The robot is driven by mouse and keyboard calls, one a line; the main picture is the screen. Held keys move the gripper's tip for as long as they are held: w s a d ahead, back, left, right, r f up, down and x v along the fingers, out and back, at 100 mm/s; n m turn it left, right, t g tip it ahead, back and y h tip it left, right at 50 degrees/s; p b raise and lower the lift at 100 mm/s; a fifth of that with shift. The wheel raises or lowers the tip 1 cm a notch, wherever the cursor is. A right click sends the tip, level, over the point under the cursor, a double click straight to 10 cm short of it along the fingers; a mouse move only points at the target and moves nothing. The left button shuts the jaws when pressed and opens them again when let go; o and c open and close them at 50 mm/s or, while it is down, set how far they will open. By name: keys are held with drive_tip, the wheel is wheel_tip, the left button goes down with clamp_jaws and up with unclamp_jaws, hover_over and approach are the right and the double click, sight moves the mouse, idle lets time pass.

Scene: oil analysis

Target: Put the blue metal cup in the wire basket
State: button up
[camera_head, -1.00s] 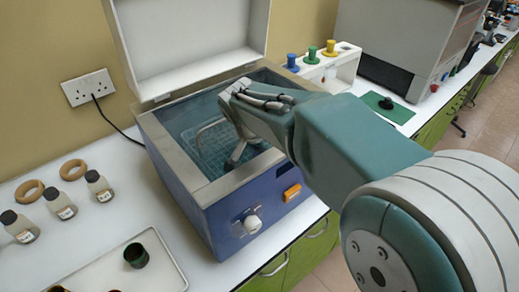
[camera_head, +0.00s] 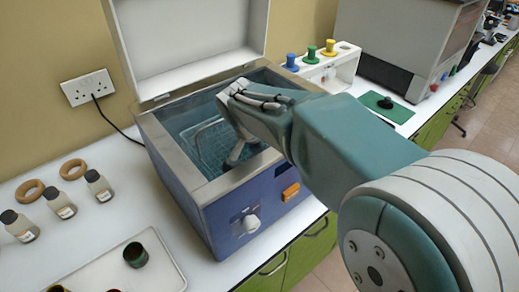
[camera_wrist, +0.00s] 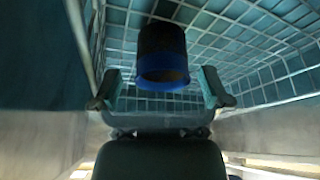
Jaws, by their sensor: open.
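The blue metal cup (camera_wrist: 162,58) shows in the wrist view, dark-sided with a bright blue rim, inside the wire basket (camera_wrist: 265,80). My gripper (camera_wrist: 161,90) is open, with one finger on each side of the cup and gaps between. In the head view my gripper (camera_head: 238,150) reaches down into the open blue bath (camera_head: 215,220). Part of the basket (camera_head: 205,130) shows there, but my arm hides the cup. I cannot tell exactly how the cup rests on the mesh.
The bath's white lid (camera_head: 190,45) stands raised behind it. On the left are bottles (camera_head: 60,205), wooden rings (camera_head: 72,170), and a tray (camera_head: 165,270) with a dark green cup (camera_head: 136,256). A white rack (camera_head: 345,65) with coloured knobs stands behind my arm.

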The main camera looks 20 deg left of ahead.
drive_tip(key=v, duration=1.1)
drive_tip(key=shift+r, duration=0.25)
drive_tip(key=d, duration=0.3)
drive_tip(key=d+r, duration=0.1)
drive_tip(key=d, duration=0.1)
drive_tip(key=w+d, duration=0.1)
drive_tip(key=d, duration=0.2)
drive_tip(key=shift+d+r, duration=0.15)
drive_tip(key=shift+d, duration=0.2)
drive_tip(key=s+d, duration=0.3)
drive_tip(key=d, duration=1)
drive_tip(key=s+d+f, duration=0.3)
drive_tip(key=s+d, duration=0.2)
drive_tip(key=d, duration=0.2)
drive_tip(key=s+d+f+n+t, duration=0.1)
drive_tip(key=s+d+f, duration=0.2)
drive_tip(key=s+d, duration=0.3)
drive_tip(key=shift+d+f, duration=0.35)
drive_tip(key=shift+d, duration=0.6)
drive_tip(key=shift+s, duration=0.1)
